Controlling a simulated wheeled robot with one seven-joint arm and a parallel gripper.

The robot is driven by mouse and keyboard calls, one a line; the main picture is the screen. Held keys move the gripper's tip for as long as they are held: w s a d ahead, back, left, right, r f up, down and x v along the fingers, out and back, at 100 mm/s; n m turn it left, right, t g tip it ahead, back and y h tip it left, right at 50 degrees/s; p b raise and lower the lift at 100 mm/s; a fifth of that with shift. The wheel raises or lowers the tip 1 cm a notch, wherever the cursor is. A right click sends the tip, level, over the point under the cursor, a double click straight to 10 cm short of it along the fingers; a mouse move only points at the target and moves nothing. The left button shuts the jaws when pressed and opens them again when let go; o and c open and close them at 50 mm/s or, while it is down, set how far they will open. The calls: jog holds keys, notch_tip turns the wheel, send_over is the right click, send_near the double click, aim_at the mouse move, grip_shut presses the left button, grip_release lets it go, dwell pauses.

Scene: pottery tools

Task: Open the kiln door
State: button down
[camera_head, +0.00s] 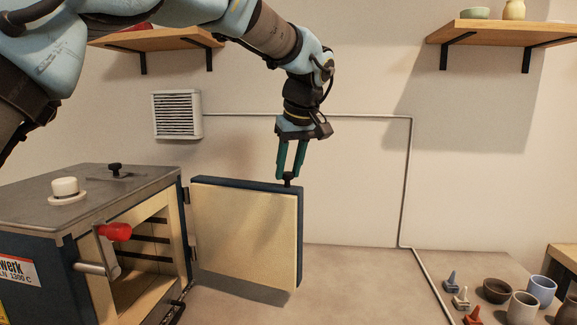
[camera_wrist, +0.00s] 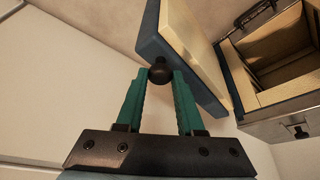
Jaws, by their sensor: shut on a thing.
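The kiln (camera_head: 60,250) stands at the left in the head view, with a dark blue body, a grey top and a cream inside. Its door (camera_head: 245,230) is swung wide open on the hinges at the right of the opening, with its cream inner face showing. My gripper (camera_head: 289,178) is shut on a black knob at the door's top outer corner. The wrist view shows the round black knob (camera_wrist: 161,71) between the two green fingertips. The door (camera_wrist: 190,55) and the open kiln chamber (camera_wrist: 275,50) also show there.
Several cups, including a blue one (camera_head: 541,290), and small coloured tools stand at the right. Shelves (camera_head: 500,33) hang on the wall.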

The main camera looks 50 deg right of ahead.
jog(key=c, duration=0.5)
grip_release()
jog(key=shift+c, duration=0.2)
jog(key=b+v, duration=0.2)
jog(key=v, duration=0.8)
jog(key=shift+r, duration=0.35)
jog(key=shift+s+a, duration=0.15)
